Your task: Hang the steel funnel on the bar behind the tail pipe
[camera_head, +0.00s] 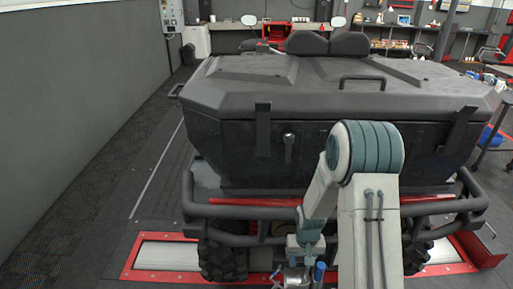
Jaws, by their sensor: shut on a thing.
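My arm reaches down in front of the vehicle's rear. My gripper (298,272) is at the bottom edge of the picture, low behind the vehicle. It is shut on the steel funnel (296,280), a small shiny grey piece that is partly cut off by the picture's lower edge. Dark bars (240,212) of the vehicle's rear frame run across behind my arm, and a lower bar (232,239) shows left of my gripper. I cannot make out the tail pipe for certain; my arm covers the middle of the rear.
The black vehicle (230,150) with a large lidded box fills the middle. Its rear tyre (222,262) stands by the red-framed dyno rollers (165,256). A grey wall (70,100) is at left, with open dark floor (90,200) beside it. A table with a blue item (490,135) is at right.

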